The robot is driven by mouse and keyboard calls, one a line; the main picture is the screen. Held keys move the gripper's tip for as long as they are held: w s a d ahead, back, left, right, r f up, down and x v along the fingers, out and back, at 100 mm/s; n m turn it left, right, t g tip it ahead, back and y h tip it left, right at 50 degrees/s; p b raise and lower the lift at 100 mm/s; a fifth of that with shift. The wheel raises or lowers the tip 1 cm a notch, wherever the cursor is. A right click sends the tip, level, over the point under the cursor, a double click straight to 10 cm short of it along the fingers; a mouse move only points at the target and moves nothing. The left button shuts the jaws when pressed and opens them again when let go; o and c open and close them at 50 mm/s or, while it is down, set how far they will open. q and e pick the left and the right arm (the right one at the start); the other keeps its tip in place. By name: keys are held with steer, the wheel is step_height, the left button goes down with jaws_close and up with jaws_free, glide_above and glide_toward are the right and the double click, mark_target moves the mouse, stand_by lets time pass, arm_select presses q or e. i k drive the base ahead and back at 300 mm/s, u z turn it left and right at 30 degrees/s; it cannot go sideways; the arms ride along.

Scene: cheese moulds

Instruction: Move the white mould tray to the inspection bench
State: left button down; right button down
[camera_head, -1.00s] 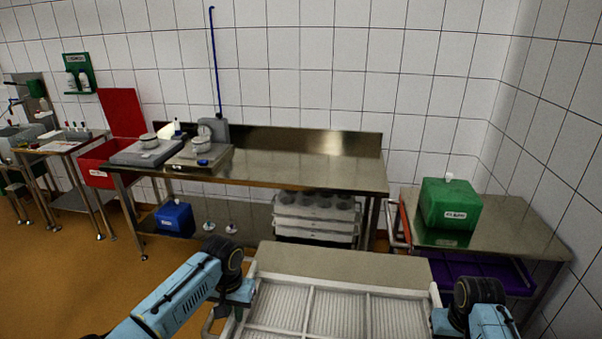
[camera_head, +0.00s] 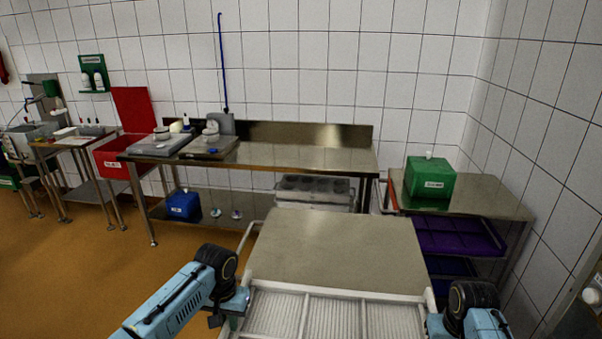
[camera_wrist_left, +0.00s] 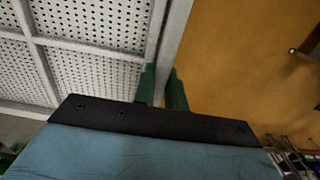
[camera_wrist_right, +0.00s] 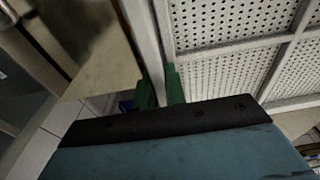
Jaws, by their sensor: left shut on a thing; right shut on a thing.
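The white mould tray (camera_head: 340,291) has a pale frame with crossing ribs over a ribbed or perforated floor. It shows at the bottom of the head view, its near part cut off. My left gripper (camera_head: 232,310) is shut on its left rim; the left wrist view shows the green fingers (camera_wrist_left: 161,88) either side of the rim. My right gripper (camera_head: 436,322) is shut on the right rim, and its fingers (camera_wrist_right: 160,88) show in the right wrist view. A long steel bench (camera_head: 310,158) with scales stands at the back wall. Which surface is the inspection bench is not labelled.
A steel-topped trolley or table (camera_head: 338,245) lies just beyond the tray, its top bare. A right-hand bench (camera_head: 480,195) carries a green box (camera_head: 430,181), with purple trays (camera_head: 455,238) below. A red bin (camera_head: 122,160) stands left of the long bench. Orange floor (camera_head: 90,260) is open at left.

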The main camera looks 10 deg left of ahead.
mark_target(276, 152)
steer(key=k, duration=1.75)
steer(key=u, duration=0.9)
steer(key=i, duration=3.15)
